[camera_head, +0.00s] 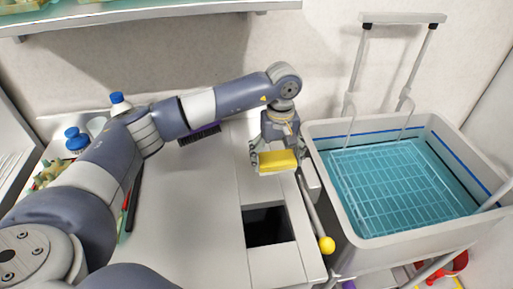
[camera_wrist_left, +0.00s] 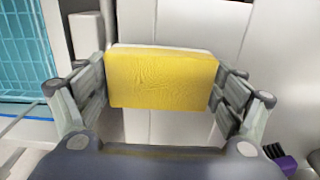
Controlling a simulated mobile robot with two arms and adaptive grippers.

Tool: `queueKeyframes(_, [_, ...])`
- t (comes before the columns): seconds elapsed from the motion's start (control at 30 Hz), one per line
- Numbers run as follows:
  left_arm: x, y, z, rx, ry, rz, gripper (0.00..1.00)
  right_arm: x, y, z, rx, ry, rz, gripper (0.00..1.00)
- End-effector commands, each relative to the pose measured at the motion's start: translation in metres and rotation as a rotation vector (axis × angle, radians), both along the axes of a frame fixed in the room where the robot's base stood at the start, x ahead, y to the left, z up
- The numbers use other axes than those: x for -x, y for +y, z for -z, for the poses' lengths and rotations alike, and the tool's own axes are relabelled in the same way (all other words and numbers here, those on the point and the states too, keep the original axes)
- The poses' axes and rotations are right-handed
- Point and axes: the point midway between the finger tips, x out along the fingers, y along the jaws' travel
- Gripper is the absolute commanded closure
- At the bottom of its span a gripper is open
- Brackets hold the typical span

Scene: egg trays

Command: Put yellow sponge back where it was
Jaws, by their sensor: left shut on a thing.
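The yellow sponge (camera_head: 278,161) is a block with a pale layer on one side. My left gripper (camera_head: 273,156) is shut on it and holds it over the right part of the white counter, near the wall. In the left wrist view the sponge (camera_wrist_left: 162,80) sits between the two fingers of the gripper (camera_wrist_left: 160,88), which grip its ends. From these frames I cannot tell whether the sponge touches the surface below. My right gripper is not in view.
A dark square opening (camera_head: 267,226) lies in the white counter (camera_head: 190,225). A grey cart (camera_head: 330,200) with a blue basin and wire rack (camera_head: 395,180) stands at right. A yellow-ended handle (camera_head: 326,244) lies between. A purple brush (camera_head: 201,134) and blue-capped bottles (camera_head: 76,142) are behind my arm.

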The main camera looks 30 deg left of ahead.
Motion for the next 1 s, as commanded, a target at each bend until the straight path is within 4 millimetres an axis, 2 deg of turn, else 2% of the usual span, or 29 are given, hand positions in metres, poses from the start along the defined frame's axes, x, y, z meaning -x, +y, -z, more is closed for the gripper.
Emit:
queueKeyframes(0.03, [-0.006, 0.014, -0.003, 0.0, 0.002, -0.007, 0.35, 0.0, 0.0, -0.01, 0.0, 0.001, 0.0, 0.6])
queueKeyframes(0.2, [-0.026, 0.053, 0.002, 0.0, 0.002, -0.004, 0.35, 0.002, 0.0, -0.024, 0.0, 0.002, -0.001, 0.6])
queueKeyframes(0.4, [-0.041, 0.08, 0.007, 0.001, -0.001, 0.0, 0.35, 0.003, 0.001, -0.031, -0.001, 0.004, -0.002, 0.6])
queueKeyframes(0.57, [-0.043, 0.084, 0.012, 0.001, 0.002, 0.003, 0.35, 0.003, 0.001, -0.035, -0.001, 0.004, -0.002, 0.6])
queueKeyframes(0.8, [-0.042, 0.084, 0.041, 0.001, 0.003, 0.002, 0.35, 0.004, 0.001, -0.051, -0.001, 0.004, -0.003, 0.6])
queueKeyframes(1.0, [-0.043, 0.084, 0.044, 0.0, -0.001, 0.003, 0.35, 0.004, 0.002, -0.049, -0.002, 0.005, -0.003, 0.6])
